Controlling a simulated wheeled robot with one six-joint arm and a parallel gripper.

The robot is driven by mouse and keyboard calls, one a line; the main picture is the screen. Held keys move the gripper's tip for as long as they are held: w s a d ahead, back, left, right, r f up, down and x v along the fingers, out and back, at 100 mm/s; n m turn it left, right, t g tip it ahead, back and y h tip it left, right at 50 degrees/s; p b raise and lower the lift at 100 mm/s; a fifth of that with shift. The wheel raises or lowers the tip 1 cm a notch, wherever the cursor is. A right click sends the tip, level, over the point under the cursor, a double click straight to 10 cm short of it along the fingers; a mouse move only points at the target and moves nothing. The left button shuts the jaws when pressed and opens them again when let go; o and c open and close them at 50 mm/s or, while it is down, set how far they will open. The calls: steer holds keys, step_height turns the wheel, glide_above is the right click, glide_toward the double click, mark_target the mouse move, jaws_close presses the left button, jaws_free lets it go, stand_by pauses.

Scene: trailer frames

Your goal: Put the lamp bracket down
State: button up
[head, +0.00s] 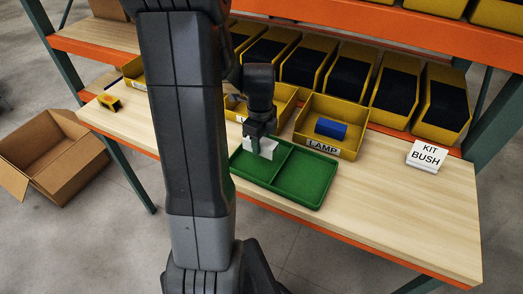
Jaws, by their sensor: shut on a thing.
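My gripper (259,136) points down over the left compartment of the green two-compartment tray (305,203). It is shut on a pale grey-white piece, which I take as the lamp bracket (264,148). The bracket is at the back of that compartment; I cannot tell if it touches the tray floor. The gripper hides part of it. The right compartment is empty. Behind the tray to the right, a yellow bin labelled LAMP (347,147) holds a blue block (330,128).
Another yellow bin (282,107) stands behind my gripper, its label partly hidden. A row of dark-filled yellow bins (394,92) stands behind. A KIT BUSH sign (427,155) is at right. A small yellow piece (110,103) lies at left. The bench's right front is clear. A cardboard box (50,155) is on the floor.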

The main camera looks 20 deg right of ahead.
mark_target(260, 159)
steer(key=shift+f, duration=1.85)
steer(key=shift+f, duration=0.2)
steer(key=o, duration=1.1)
steer(key=shift+c, duration=0.2)
step_height(260, 159, up, 12)
steer(key=shift+r, duration=0.2)
